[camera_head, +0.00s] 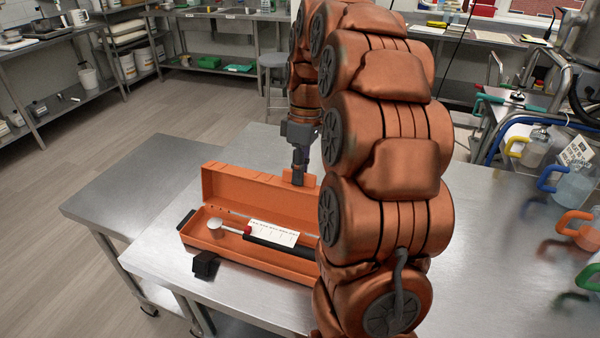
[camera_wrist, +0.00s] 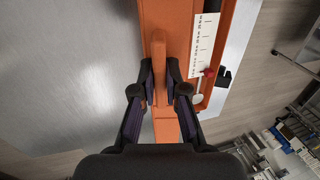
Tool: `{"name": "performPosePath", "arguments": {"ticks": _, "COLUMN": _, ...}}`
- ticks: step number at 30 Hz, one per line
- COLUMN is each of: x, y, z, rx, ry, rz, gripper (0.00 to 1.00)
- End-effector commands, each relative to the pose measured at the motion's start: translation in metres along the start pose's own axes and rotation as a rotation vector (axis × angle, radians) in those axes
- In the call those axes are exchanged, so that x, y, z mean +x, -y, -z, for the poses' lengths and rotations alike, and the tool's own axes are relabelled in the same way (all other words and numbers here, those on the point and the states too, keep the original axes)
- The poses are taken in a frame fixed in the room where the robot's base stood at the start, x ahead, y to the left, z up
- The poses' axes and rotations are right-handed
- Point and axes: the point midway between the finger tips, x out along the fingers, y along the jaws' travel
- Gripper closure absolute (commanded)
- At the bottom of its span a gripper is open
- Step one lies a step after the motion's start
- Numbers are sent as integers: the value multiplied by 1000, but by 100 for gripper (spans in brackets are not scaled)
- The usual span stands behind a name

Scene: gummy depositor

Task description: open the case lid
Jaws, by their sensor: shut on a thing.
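The orange case (camera_head: 277,258) lies on the steel table with its lid (camera_head: 238,190) raised roughly upright along the far side. Inside the case are a ladle-like tool (camera_head: 217,226) with a round pale head, a white card with markings (camera_head: 273,233) and a dark handle. My gripper (camera_head: 299,178) is at the lid's top edge, pointing down. In the wrist view my gripper (camera_wrist: 160,82) is shut on the orange lid tab (camera_wrist: 160,55), one finger on each side. The case's right end is hidden behind my arm in the head view.
Jugs with coloured handles (camera_head: 572,185) stand at the right. The table (camera_head: 480,270) is bare between my arm and the jugs. A stool (camera_head: 273,62) stands beyond the table.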

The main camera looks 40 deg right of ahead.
Motion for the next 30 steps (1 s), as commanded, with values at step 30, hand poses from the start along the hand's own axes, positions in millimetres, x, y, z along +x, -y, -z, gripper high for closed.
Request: {"name": "performPosePath", "arguments": {"ticks": 30, "x": -3, "y": 26, "z": 0, "rx": 0, "ry": -2, "rz": -190, "gripper": 80}}
